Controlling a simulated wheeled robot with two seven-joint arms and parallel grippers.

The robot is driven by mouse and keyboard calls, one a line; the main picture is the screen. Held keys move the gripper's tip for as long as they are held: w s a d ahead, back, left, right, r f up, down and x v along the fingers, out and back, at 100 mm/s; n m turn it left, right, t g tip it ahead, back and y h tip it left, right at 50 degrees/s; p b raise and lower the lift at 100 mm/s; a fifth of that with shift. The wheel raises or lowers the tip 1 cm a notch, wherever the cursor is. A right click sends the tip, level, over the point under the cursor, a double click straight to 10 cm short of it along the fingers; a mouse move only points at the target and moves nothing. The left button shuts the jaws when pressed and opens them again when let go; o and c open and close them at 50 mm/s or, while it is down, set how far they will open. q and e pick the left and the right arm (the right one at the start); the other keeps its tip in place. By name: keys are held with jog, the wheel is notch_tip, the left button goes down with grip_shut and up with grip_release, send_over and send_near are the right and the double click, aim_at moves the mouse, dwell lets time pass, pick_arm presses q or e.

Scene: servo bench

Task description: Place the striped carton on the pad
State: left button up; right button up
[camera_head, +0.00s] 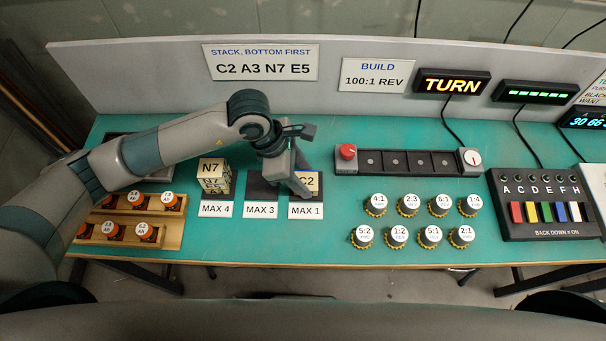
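A cream carton marked N7 (211,168) stands on the dark pad labelled MAX 4; its front is dark-patterned, but I cannot tell whether these are stripes. A carton marked C2 (312,181) is at the MAX 1 pad, partly hidden by my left gripper. The MAX 3 pad (262,190) between them looks bare where it shows. My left gripper (302,188) points down at the left side of the C2 carton. Its fingers overlap in this view, so I cannot tell whether they grip the carton. My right gripper is out of view.
A sign (261,63) reads "STACK, BOTTOM FIRST C2 A3 N7 E5". A dark gear rail (400,162), several ratio-marked gears (397,236) and a switch box (545,232) stand to the right. Bare bench lies before the pads.

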pick_arm(q)
jog(key=o, duration=0.4)
jog(key=shift+r, duration=0.15)
jog(key=shift+a+r, duration=0.2)
jog(key=shift+r, duration=0.2)
jog(key=shift+b+v, duration=2.05)
jog(key=shift+v, duration=3.45)
